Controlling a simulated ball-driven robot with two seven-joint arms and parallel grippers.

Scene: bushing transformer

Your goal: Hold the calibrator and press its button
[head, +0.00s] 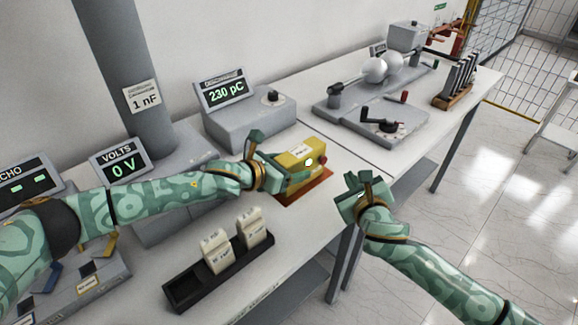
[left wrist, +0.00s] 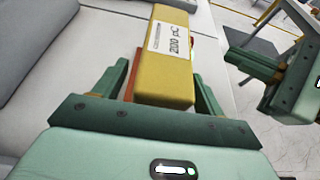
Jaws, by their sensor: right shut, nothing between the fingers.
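The calibrator is a yellow box (head: 296,157) with a white label, on an orange-red mat (head: 318,186) near the table's front edge. A red button (head: 322,160) shows on its right end. My left gripper (head: 274,162) is at the box's left end. In the left wrist view, the calibrator (left wrist: 165,80), labelled 200 pC, lies between the fingers of my left gripper (left wrist: 160,88). A gap shows beside the left finger, so it looks open. My right gripper (head: 356,184) is shut and empty, right of the calibrator and apart from it; it also shows in the left wrist view (left wrist: 250,65).
A grey unit with a 230 pC display (head: 227,92) stands behind. A black tray (head: 187,292) with two white blocks (head: 232,240) lies in front left. A grey column (head: 125,70) and a VOLTS display (head: 122,164) are at left. Open floor (head: 500,170) lies right.

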